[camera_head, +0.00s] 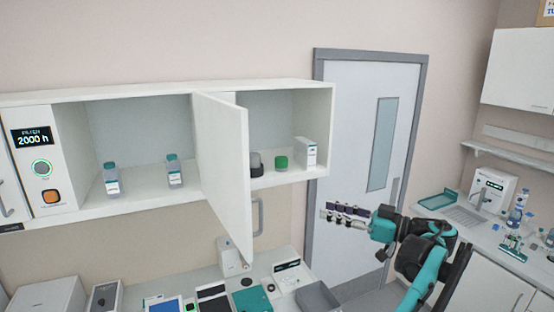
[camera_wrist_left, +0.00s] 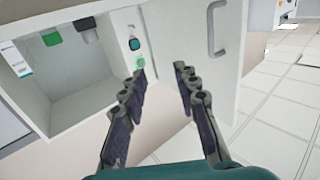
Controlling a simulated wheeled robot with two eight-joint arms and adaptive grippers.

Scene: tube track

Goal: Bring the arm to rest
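My left gripper (camera_head: 328,212) is at the end of the teal and black arm on the right of the head view, in front of the grey-framed door. In the left wrist view its two dark fingers (camera_wrist_left: 160,74) stand apart with nothing between them. The open wall cabinet (camera_head: 265,88) is left of the gripper and apart from it. Its swung-out door (camera_head: 224,170) has a handle, which also shows in the left wrist view (camera_wrist_left: 216,28). My right gripper is in neither view.
The cabinet holds two bottles (camera_head: 111,178), a dark round item (camera_head: 256,165), a green item (camera_head: 281,162) and a white box (camera_head: 306,152). A cluttered counter (camera_head: 205,272) lies below. Another counter at right holds a teal tray (camera_head: 438,198) and a white machine (camera_head: 490,190).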

